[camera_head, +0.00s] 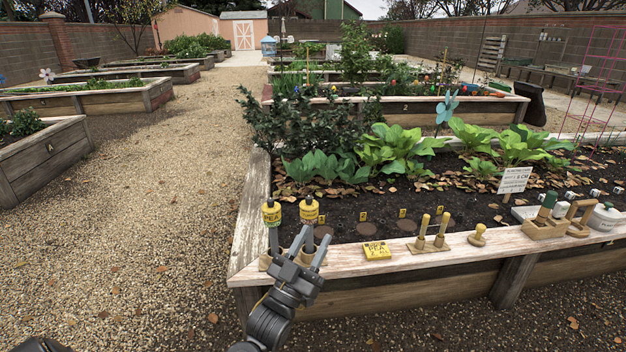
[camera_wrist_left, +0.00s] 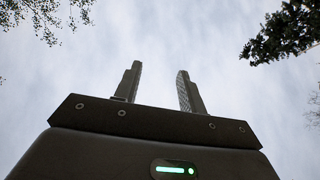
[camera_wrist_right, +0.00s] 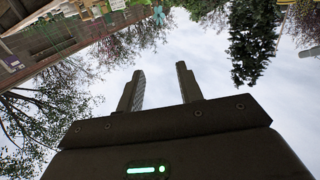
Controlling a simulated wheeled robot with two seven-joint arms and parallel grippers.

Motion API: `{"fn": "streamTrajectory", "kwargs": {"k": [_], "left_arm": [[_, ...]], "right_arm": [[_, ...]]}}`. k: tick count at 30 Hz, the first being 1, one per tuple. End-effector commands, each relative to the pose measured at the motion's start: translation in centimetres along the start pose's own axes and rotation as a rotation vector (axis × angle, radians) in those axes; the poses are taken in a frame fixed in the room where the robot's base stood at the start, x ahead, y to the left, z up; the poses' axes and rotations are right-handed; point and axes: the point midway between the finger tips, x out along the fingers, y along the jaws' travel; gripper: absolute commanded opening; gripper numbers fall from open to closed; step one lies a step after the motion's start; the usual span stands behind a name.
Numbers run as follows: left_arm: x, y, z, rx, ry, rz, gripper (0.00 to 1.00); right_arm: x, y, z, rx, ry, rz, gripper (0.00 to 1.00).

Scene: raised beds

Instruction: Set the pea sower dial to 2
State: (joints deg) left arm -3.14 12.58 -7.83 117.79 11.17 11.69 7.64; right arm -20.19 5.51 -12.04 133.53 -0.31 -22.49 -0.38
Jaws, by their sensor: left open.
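Two sowers with yellow-and-black heads stand at the bed's near left corner, a left sower (camera_head: 271,214) and a right sower (camera_head: 309,210). Both are upright, in wooden holders partly hidden by my arm. Which is the pea sower, and their dial settings, are too small to read. A yellow packet (camera_head: 377,250) marked PEA 2 lies on the bed's ledge. My left gripper (camera_head: 312,242) is open and empty, pointing up in front of the right sower; in the left wrist view its fingers (camera_wrist_left: 158,88) show only sky between them. My right gripper (camera_wrist_right: 160,88) is open and empty, outside the head view.
The bed's wooden ledge (camera_head: 345,272) holds wooden dibbers (camera_head: 431,236), a small wooden knob-shaped tool (camera_head: 478,236) and a wooden tool caddy (camera_head: 544,225) to the right. A white sign (camera_head: 514,180) stands in the soil. Gravel (camera_head: 130,250) on the left is open.

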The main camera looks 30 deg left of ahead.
Motion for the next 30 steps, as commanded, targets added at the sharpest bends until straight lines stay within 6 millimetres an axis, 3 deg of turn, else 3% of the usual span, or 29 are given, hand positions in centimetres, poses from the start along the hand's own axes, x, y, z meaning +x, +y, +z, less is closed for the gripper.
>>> {"fn": "streamTrajectory", "kwargs": {"k": [1, 3, 6, 9, 12, 15, 18, 24, 30], "left_arm": [[1.8, -2.7, 0.5, 0.028, -0.098, -0.044, 0.41], [2.3, -6.4, 2.9, 0.056, -0.23, -0.116, 0.41], [2.2, -11.4, 5.3, 0.084, -0.383, -0.219, 0.41], [1.6, -15.5, 6.8, 0.102, -0.497, -0.311, 0.41], [0.8, -18.3, 7.6, 0.111, -0.57, -0.377, 0.41], [0.3, -19.9, 8.1, 0.115, -0.608, -0.417, 0.41], [0.0, -20.5, 8.3, 0.115, -0.624, -0.432, 0.41], [0.4, -20.8, 8.8, 0.116, -0.624, -0.433, 0.41], [2.9, -22.1, 10.6, 0.116, -0.621, -0.431, 0.41]], "right_arm": [[-1.1, 0.4, 1.4, 0.002, -0.184, 0.009, 0.36], [-3.5, 0.9, 5.4, 0.007, -0.438, 0.021, 0.36], [-8.2, 1.4, 9.7, 0.015, -0.752, 0.036, 0.36], [-12.8, 1.7, 12.3, 0.024, -0.997, 0.046, 0.36], [-16.3, 1.9, 13.6, 0.031, -1.162, 0.054, 0.36], [-18.4, 1.9, 14.3, 0.035, -1.257, 0.058, 0.36], [-19.3, 1.9, 14.6, 0.037, -1.294, 0.059, 0.36], [-19.4, 1.9, 14.5, 0.037, -1.295, 0.059, 0.36], [-19.5, 2.0, 13.6, 0.037, -1.286, 0.061, 0.36]]}}
